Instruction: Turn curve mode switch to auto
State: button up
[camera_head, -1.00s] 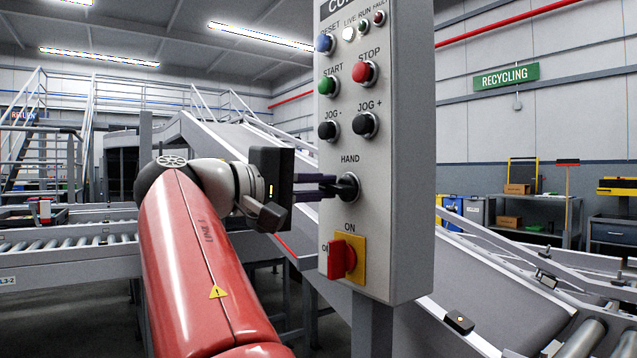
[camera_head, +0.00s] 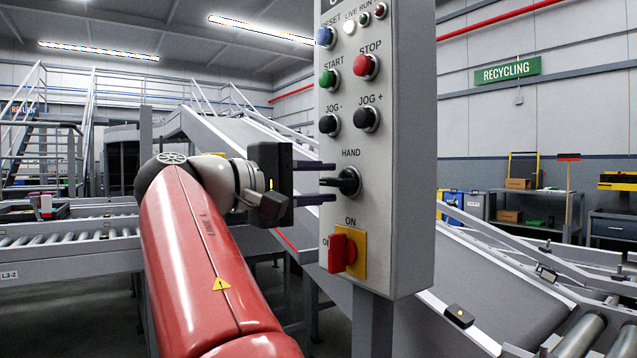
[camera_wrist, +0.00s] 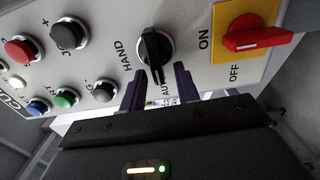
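The curve mode switch (camera_head: 348,181) is a black rotary knob on the grey control panel (camera_head: 398,245), under the label HAND. In the wrist view the knob (camera_wrist: 155,50) has its bar pointing down toward the partly hidden AUTO label (camera_wrist: 165,90), away from HAND at the left. My gripper (camera_head: 334,182) is just left of the knob in the head view, fingers pointing at the panel. In the wrist view its two dark fingers (camera_wrist: 159,70) stand apart on either side of the bar's end, with a visible gap on each side.
Below the knob is a red ON/OFF handle (camera_head: 341,253) on a yellow plate. Above are the black JOG buttons (camera_head: 366,119), a green START (camera_head: 328,79) and a red STOP (camera_head: 366,66). A sloping conveyor (camera_head: 480,285) runs behind the panel.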

jog(key=v, duration=0.7)
jog(key=shift+s+a, duration=0.25)
jog(key=shift+a, duration=0.1)
